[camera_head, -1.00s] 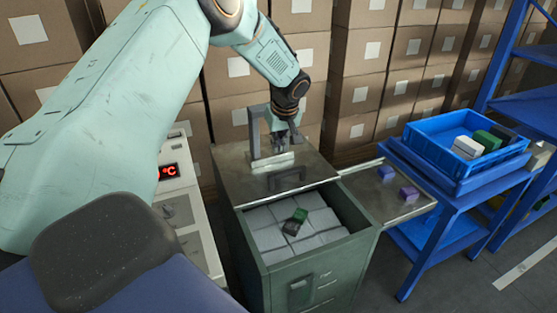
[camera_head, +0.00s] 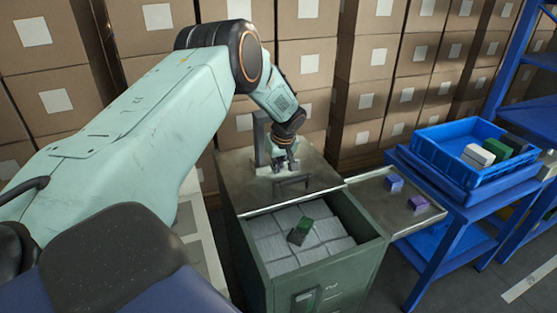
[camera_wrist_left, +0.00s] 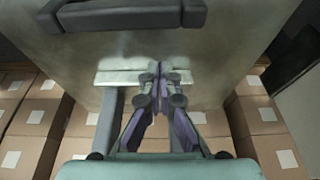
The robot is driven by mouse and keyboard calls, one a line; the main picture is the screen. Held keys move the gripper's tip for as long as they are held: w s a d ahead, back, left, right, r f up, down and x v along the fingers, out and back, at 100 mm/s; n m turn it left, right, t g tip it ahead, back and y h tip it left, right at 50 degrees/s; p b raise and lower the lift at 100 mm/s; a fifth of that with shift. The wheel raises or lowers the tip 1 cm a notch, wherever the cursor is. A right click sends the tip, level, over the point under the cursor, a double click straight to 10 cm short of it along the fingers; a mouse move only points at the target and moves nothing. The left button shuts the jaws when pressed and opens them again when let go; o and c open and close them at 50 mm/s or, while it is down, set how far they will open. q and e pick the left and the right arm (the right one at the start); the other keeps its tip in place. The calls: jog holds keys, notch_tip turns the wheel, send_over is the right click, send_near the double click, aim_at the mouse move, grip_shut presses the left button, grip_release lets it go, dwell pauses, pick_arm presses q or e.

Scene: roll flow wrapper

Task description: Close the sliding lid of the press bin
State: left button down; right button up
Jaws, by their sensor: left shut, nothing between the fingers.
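The press bin (camera_head: 335,284) is a dark green cabinet with its front top open. White blocks and a green and black item (camera_head: 300,231) show inside. The sliding lid (camera_head: 240,190) is a grey metal plate over the rear part of the bin, with a dark bar handle (camera_head: 292,182) near its front edge. My left gripper (camera_head: 285,168) is shut and empty, just above the lid behind the handle. In the left wrist view its closed fingers (camera_wrist_left: 160,70) are in front of the lid plate, and the handle (camera_wrist_left: 125,12) is apart from them. My right gripper is not in view.
A side tray (camera_head: 385,207) right of the bin holds two purple blocks (camera_head: 406,193). A blue crate (camera_head: 470,190) with several blocks stands on a blue table farther right. Stacked cardboard boxes (camera_head: 375,60) form a wall behind the bin.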

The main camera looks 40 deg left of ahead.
pick_arm(q)
jog(key=d, duration=0.1)
jog(key=s+d, duration=0.1)
jog(key=d, duration=0.1)
jog(key=shift+s+d+r+p, duration=0.15)
jog(key=shift+s+r+p, duration=0.1)
jog(key=shift+r+p, duration=0.1)
jog(key=shift+s+d+f, duration=0.15)
jog(key=shift+d, duration=0.05)
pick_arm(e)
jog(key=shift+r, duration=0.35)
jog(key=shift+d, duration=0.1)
pick_arm(q)
jog(key=shift+d, duration=0.15)
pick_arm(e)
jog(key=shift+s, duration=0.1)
